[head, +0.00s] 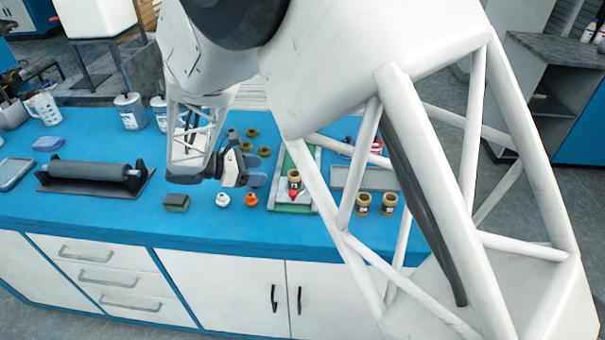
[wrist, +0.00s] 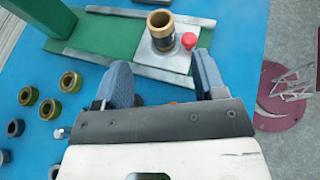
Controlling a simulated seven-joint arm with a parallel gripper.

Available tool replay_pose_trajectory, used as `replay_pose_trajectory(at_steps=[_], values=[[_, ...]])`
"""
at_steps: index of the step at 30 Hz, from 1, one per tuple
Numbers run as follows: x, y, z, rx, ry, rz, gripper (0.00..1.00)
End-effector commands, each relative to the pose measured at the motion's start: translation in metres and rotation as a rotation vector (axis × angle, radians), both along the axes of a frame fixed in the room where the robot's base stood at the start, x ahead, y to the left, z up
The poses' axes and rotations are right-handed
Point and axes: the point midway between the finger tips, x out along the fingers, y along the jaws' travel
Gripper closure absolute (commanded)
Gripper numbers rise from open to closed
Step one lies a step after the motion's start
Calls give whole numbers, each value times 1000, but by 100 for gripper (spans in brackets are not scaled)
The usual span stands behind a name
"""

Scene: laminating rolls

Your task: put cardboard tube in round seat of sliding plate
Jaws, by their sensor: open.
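A brown cardboard tube (head: 294,180) with a dark band stands upright on the pale sliding plate (head: 283,196), beside a red knob (head: 293,195). In the wrist view the tube (wrist: 160,30) shows its open top, and the plate (wrist: 176,60) lies under it with the red knob (wrist: 189,39) to the right. The round seat is hidden under the tube, so how deep the tube sits cannot be told. My gripper (head: 259,170) is open and empty, left of the tube and apart from it. Its two blue fingers also show in the wrist view (wrist: 163,82).
Two more tubes (head: 376,204) stand right of the green base (head: 305,207). Several olive rings (head: 250,133) lie behind my gripper. A white fitting (head: 222,199), an orange fitting (head: 251,199) and a small block (head: 176,202) lie in front. A roller (head: 95,174) stands at left.

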Motion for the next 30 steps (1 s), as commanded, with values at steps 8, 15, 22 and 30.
replay_pose_trajectory(at_steps=[8, 15, 22, 30], values=[[0, -3, 2, 7, -2, -7, 36], [-3, -35, 20, 79, -24, -85, 36], [-17, -98, 52, 231, -80, -248, 36], [-49, -174, 91, 435, -178, -476, 36]])
